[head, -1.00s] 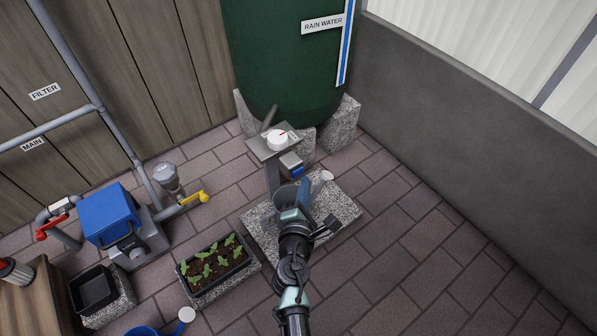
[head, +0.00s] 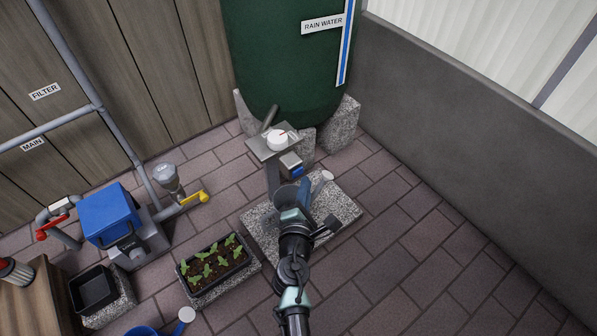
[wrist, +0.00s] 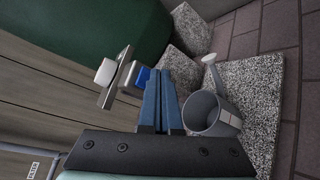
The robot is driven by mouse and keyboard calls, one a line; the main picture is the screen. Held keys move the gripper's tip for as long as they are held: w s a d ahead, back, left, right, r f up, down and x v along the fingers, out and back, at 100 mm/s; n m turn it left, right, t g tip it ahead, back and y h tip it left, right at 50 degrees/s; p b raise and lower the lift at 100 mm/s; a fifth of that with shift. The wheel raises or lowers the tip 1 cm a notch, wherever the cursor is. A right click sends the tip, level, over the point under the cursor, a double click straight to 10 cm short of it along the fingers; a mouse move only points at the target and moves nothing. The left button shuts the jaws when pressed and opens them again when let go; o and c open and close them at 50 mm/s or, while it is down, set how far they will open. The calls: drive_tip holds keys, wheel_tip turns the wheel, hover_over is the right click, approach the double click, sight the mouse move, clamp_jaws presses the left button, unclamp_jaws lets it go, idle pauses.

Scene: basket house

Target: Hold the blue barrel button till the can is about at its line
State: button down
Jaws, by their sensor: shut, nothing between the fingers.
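The blue button (head: 297,171) sits on a small grey box under the dial plate, in front of the green barrel (head: 285,50). It also shows in the wrist view (wrist: 142,76). My gripper (head: 304,184) is shut and empty, its blue fingers (wrist: 162,72) side by side. The fingertips are close to the button, just right of it in the wrist view; I cannot tell whether they touch. The grey watering can (wrist: 208,115) stands upright on a speckled slab, right of the fingers. My gripper partly hides it in the head view.
A white dial (head: 278,140) with a red mark sits on the plate above the button. A planter (head: 214,265) with seedlings, a blue pump box (head: 109,216) and a yellow-handled valve (head: 194,200) stand left. Paving at the right is clear up to the grey wall (head: 460,140).

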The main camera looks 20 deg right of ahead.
drive_tip(key=shift+w+a, duration=0.15)
drive_tip(key=shift+w, duration=0.3)
drive_tip(key=shift+w+a, duration=0.2)
drive_tip(key=shift+w, duration=0.2)
idle(7.2)
